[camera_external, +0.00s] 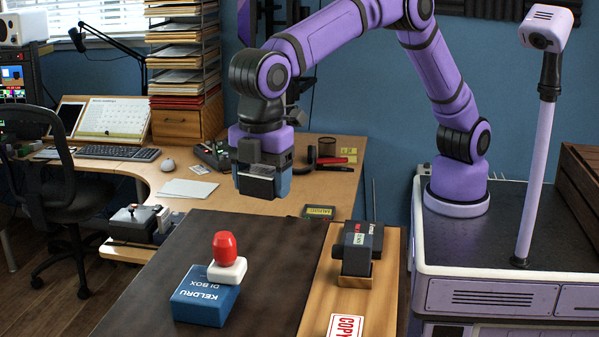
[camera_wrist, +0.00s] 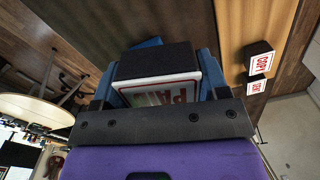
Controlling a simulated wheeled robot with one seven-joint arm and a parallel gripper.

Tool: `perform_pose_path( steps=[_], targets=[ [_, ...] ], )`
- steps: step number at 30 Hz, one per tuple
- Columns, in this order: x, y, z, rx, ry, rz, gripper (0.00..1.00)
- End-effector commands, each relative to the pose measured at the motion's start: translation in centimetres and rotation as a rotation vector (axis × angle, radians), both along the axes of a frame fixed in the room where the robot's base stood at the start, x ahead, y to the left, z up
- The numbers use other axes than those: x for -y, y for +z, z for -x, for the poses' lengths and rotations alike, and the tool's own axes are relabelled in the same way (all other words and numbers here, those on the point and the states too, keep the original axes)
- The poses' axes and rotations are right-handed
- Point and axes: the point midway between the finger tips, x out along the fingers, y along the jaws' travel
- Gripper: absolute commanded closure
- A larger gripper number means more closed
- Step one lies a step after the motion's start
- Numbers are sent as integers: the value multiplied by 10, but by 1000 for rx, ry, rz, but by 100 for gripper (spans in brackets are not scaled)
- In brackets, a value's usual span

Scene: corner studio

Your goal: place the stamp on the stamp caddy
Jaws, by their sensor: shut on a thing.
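My gripper (camera_external: 264,180) is shut on a black block-shaped stamp (camera_external: 258,187) and holds it in the air above the dark table. In the wrist view the stamp (camera_wrist: 155,60) sits between the two blue fingers of my gripper (camera_wrist: 158,78), and its white label with red letters shows. The stamp caddy (camera_external: 352,277), a small wooden stand, is on the light wood strip, to the right of and below my gripper in the picture. Black stamps (camera_external: 358,243) with red and white labels sit on it. They also show in the wrist view (camera_wrist: 259,52).
A blue box (camera_external: 205,303) stands on the dark tabletop (camera_external: 255,252), with a red-knobbed white piece (camera_external: 225,262) on it. A wooden desk with paper trays (camera_external: 185,70) is behind.

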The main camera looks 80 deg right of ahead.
Motion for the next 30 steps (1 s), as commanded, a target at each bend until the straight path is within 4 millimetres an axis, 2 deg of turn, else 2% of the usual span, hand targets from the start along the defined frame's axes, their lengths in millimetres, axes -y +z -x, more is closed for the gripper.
perform_pose_path(
  steps=[1,6,9,15,18,24,30],
  targets=[
    [-16,0,21,0,37,0,56],
    [-55,0,84,0,139,-1,56],
    [-71,0,113,0,184,0,56],
    [-89,0,154,-1,245,0,56],
    [-95,-3,166,-1,264,1,56],
    [-93,-36,164,-3,260,3,56],
    [-93,-55,163,-1,258,0,56]
  ],
)
